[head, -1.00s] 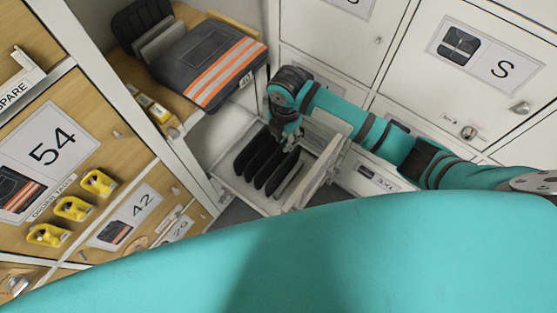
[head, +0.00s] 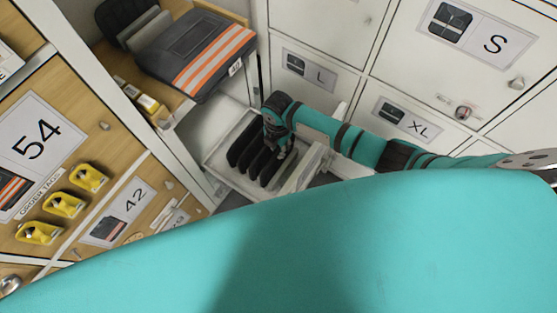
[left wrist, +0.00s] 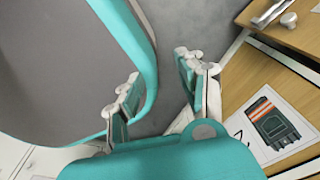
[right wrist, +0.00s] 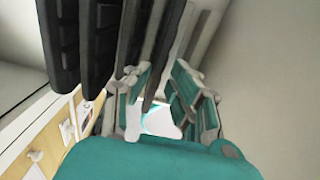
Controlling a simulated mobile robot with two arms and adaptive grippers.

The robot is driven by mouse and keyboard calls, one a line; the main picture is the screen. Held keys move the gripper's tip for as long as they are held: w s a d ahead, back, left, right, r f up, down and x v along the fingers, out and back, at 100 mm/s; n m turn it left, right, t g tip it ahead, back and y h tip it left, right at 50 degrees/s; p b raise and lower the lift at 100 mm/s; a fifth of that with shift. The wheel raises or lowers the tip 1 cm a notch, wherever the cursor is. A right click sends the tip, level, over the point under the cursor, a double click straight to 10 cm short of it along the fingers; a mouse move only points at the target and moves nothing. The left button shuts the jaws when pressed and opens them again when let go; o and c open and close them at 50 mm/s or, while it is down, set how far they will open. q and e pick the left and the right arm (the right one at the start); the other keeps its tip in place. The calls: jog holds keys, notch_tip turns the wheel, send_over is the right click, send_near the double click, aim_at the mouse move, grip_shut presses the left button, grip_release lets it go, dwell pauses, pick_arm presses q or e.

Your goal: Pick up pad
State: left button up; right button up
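Several black pads (head: 248,155) stand upright in a row in an open white drawer (head: 215,152). My right gripper (head: 275,152) points down at the right part of this row, and its fingertips are partly hidden in the head view. In the right wrist view, the right gripper (right wrist: 160,105) is open, with the edge of one dark pad (right wrist: 164,50) reaching between its fingers. My left gripper (left wrist: 158,88) is open and empty, away from the pads.
A folded dark garment with orange stripes (head: 195,55) lies on a shelf above the drawer. White lockers (head: 400,50) stand behind my right arm. A wooden cabinet with yellow tags (head: 65,204) stands at the left. The drawer's walls are close around the right gripper.

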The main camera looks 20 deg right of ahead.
aim_at(278, 152)
notch_tip(278, 152, down, 3)
jog(key=shift+r, duration=0.1)
jog(key=shift+f+b, duration=0.3)
jog(key=shift+f, duration=0.25)
jog(key=shift+d, duration=0.1)
jog(key=c, duration=0.4)
pick_arm(q)
jog(key=shift+s+f, duration=0.35)
jog(key=shift+s, duration=0.45)
pick_arm(e)
grip_shut()
pick_arm(q)
jog(key=shift+w, duration=0.1)
pick_arm(e)
jog(key=shift+r, duration=0.1)
